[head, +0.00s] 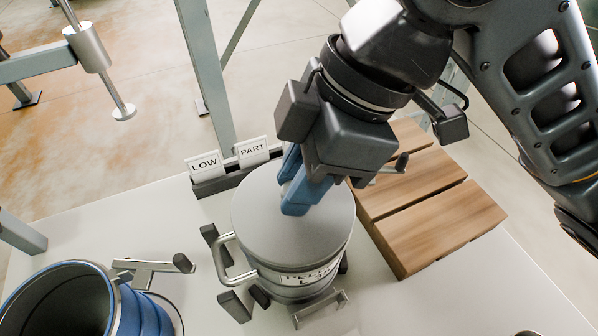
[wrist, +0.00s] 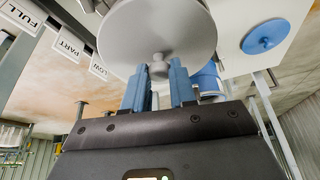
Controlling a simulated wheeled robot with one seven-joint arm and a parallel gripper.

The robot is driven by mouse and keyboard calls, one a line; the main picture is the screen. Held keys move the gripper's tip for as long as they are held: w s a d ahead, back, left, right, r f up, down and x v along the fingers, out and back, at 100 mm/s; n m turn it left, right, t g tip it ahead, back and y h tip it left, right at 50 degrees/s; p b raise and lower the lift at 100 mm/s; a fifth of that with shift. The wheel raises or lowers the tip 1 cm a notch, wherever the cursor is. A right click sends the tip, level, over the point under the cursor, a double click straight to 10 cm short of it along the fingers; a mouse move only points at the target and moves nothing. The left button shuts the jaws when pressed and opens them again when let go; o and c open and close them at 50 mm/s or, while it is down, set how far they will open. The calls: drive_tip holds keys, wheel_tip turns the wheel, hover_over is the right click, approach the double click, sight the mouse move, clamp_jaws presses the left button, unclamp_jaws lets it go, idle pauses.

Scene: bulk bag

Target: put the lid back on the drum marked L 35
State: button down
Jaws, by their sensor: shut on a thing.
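A grey drum (head: 303,293) stands on the white table in the head view. Its label (head: 309,275) is partly legible: I make out an L but cannot read the number. A round grey lid (head: 275,222) is over the drum's top; I cannot tell whether it is fully seated. The lid (wrist: 158,25) and its small knob (wrist: 158,68) also show in the wrist view. My gripper (head: 296,200) is shut on the lid's knob, its blue fingers (wrist: 157,88) on either side. The fingers hide the knob in the head view.
An open blue drum (head: 115,300) stands at the lower left. A blue lid (wrist: 265,37) lies on the table in the wrist view. A wooden slatted stand (head: 440,225) is close on the right. Cards LOW and PART (head: 230,165) stand in a rack behind the grey drum.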

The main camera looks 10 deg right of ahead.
drive_tip(key=shift+c, duration=1.8)
unclamp_jaws()
drive_tip(key=shift+r, duration=0.1)
drive_tip(key=shift+r+p, duration=3.2)
drive_tip(key=shift+r, duration=0.25)
clamp_jaws()
drive_tip(key=shift+f+b, duration=2.75)
drive_tip(key=shift+f, duration=0.65)
